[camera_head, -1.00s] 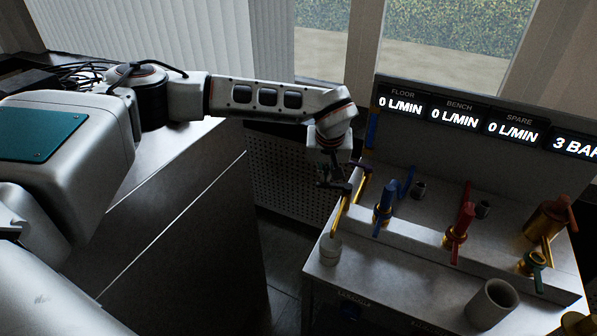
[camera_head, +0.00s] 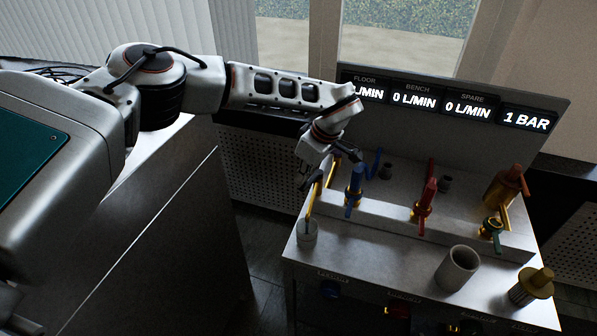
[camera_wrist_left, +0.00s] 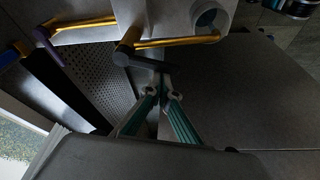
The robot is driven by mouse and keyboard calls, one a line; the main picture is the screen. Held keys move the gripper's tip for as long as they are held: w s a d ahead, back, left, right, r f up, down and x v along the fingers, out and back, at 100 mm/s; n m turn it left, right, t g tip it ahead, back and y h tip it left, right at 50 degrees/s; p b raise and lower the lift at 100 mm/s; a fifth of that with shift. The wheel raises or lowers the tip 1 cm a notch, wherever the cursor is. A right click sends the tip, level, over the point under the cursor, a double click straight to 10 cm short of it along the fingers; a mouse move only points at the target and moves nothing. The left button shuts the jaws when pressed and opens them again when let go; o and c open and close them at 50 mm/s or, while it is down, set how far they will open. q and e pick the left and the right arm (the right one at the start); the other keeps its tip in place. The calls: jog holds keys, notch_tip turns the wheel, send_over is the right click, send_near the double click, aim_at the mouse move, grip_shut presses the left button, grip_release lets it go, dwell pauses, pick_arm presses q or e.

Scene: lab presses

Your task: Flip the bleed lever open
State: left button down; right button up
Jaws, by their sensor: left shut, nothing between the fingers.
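A dark lever (camera_wrist_left: 145,62), which looks like the bleed lever, sits on a brass pipe (camera_wrist_left: 180,41) at the bench's left end. In the left wrist view it lies crosswise just beyond my fingertips; whether they touch cannot be told. In the head view my gripper covers most of it, above the brass spout (camera_head: 310,207) that slants toward a small pale cup (camera_head: 307,234). My left gripper (camera_head: 309,184) is shut and empty beside this pipe; its green-padded fingers show in the left wrist view (camera_wrist_left: 164,94). My right gripper is not in view.
Right of my gripper stand a blue valve (camera_head: 355,182), a red valve (camera_head: 425,197) and a green-handled valve (camera_head: 491,228). A grey cup (camera_head: 457,268) stands on the bench front (camera_head: 385,262). The panel (camera_head: 470,88) behind reads 1 BAR.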

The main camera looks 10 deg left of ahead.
pick_arm(q)
jog(key=shift+w+d, duration=0.1)
jog(key=shift+w, duration=0.05)
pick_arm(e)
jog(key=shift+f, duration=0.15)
pick_arm(q)
jog(key=shift+w+d+b, duration=0.2)
jog(key=shift+w+b, duration=0.2)
jog(key=shift+w, duration=0.2)
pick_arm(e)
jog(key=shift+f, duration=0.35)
pick_arm(q)
jog(key=shift+a, duration=0.15)
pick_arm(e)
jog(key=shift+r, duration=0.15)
